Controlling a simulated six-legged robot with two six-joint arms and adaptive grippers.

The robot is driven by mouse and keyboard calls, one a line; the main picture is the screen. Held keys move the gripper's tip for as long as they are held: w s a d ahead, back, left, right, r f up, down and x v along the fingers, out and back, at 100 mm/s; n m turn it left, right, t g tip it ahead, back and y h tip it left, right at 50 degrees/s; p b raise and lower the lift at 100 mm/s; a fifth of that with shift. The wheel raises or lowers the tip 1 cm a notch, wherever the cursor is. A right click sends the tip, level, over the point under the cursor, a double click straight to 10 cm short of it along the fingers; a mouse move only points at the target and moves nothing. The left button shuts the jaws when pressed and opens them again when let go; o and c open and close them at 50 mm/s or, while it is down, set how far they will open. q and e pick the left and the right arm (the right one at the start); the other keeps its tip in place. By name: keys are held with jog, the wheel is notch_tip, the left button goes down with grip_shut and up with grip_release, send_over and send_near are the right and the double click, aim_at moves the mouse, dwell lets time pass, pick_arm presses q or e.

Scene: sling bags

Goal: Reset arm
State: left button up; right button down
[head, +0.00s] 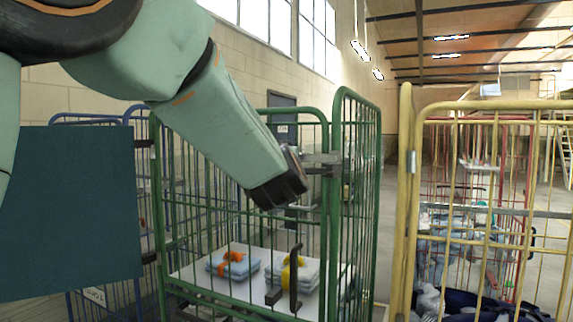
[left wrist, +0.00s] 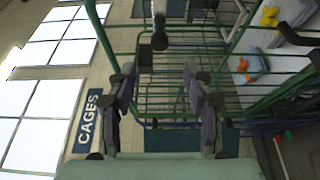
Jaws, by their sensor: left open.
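My left arm comes in from the upper left in the head view, its dark wrist end in front of the green cage (head: 322,240). The fingers are hard to make out there. In the left wrist view my left gripper (left wrist: 160,78) has its two fingers spread apart with nothing between them. Green bars of the cage show beyond the fingers. My right gripper is not in view.
Folded grey bags with orange (head: 233,265) and yellow (head: 293,273) straps lie on the cage's white shelf (head: 205,283). A yellow cage (head: 405,190) stands right, with dark bags (head: 480,305) behind its bars. A teal panel (head: 70,215) is at left. A CAGES sign (left wrist: 89,120) hangs on the wall.

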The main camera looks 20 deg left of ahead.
pick_arm(q)
jog(key=shift+w, duration=0.15)
jog(key=s+d+f+m+g+h+b, duration=0.1)
jog(key=s+f+m+g+h+b, duration=0.15)
jog(key=f+m, duration=0.7)
jog(key=s+d+f+m+g+h+b, duration=0.15)
jog(key=s+f, duration=0.25)
jog(key=f, duration=1.3)
jog(key=s+d+f+m+g+h+b, duration=0.15)
jog(key=s+f+m, duration=0.4)
jog(key=f, duration=0.85)
jog(key=s+d+f+m+g+b, duration=0.1)
jog(key=s+f+m+g+b, duration=0.4)
jog(key=s+f, duration=2.8)
jog(key=s+g+h+b, duration=0.1)
jog(key=s+g+b, duration=0.1)
jog(key=g, duration=0.4)
jog(key=shift+d+r, duration=0.1)
jog(key=shift+c, duration=0.2)
